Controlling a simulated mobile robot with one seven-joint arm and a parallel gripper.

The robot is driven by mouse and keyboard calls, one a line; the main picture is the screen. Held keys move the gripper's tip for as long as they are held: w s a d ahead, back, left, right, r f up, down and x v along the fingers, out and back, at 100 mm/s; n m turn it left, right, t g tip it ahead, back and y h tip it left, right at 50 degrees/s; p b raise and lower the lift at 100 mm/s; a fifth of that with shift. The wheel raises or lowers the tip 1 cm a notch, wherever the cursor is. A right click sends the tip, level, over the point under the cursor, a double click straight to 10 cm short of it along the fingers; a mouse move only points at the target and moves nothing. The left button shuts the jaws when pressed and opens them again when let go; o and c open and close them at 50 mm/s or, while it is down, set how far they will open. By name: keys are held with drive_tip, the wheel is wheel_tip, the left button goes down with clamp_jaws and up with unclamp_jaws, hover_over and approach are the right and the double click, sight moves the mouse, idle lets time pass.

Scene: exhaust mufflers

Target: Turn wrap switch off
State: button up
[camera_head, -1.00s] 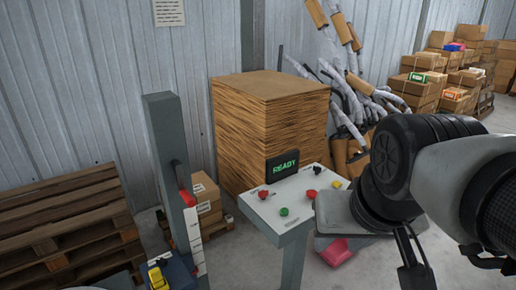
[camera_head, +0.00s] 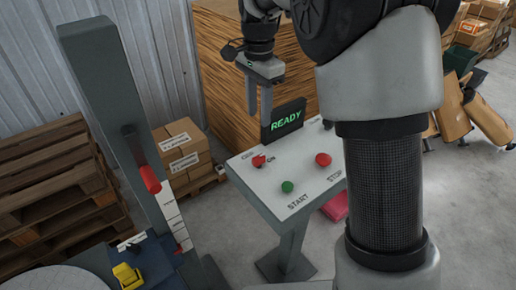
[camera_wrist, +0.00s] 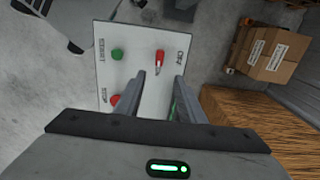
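The wrap switch (camera_head: 259,160) is a small red knob on the white, tilted top of the control panel (camera_head: 245,178), between the OFF and ON labels. Its exact setting is too small to tell. In the wrist view the red switch (camera_wrist: 160,62) lies beyond my fingertips, beside the OFF label. My gripper (camera_head: 260,112) points down above the far left part of the panel, apart from the switch. In the wrist view my gripper (camera_wrist: 166,84) is open, with nothing between its fingers.
The panel also carries a green START button (camera_head: 287,187), a red STOP button (camera_head: 323,159) and a READY display (camera_head: 286,121) near my fingers. A grey post (camera_head: 112,110) with a red handle stands left. A brown stack (camera_head: 222,75) is behind. My arm hides the panel's right side.

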sight(259, 157)
wheel_tip(259, 157, down, 16)
drive_tip(key=shift+r+b, duration=0.1)
drive_tip(key=shift+b, duration=0.45)
clamp_jaws()
